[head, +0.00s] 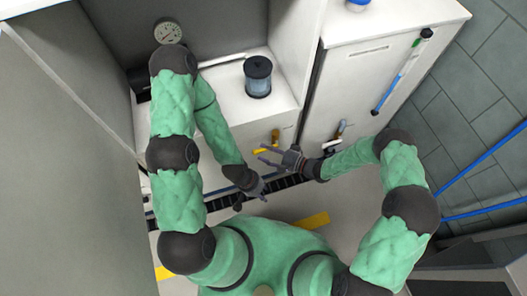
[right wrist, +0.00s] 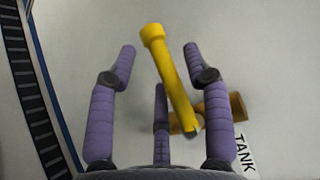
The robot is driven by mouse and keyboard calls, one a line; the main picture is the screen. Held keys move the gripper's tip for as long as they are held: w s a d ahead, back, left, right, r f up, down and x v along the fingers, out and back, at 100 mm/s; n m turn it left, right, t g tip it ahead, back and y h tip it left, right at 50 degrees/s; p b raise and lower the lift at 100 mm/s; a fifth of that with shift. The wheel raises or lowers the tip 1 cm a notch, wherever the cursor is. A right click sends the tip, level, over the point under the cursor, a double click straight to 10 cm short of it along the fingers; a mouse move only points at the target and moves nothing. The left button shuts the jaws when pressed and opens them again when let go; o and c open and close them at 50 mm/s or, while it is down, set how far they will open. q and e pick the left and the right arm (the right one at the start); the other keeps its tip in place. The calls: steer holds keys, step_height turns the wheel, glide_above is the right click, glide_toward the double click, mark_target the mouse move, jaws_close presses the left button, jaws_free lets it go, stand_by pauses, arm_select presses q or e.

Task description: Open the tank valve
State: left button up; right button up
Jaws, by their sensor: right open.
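The tank valve has a yellow lever (right wrist: 172,75) on a brass body (right wrist: 222,107), with a TANK label (right wrist: 244,153) beside it in the right wrist view. In the head view, the yellow lever (head: 265,150) shows low on the white cabinet front. My right gripper (right wrist: 160,55) is open, its purple fingers spread with the lever between them in the picture. I cannot tell whether any finger touches the lever. In the head view, the right gripper (head: 268,156) is right at the valve. My left gripper (head: 251,196) is lower, near the cabinet's foot; its fingers are too small to judge.
A second valve (head: 337,134) sits on the cabinet to the right, close to my right wrist. A dark-lidded clear canister (head: 258,78) stands on the white counter, below a round gauge (head: 168,31). A dark slotted strip (right wrist: 28,90) runs along the base.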

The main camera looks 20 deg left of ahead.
steer(key=shift+x, duration=0.85)
steer(key=shift+c, duration=0.3)
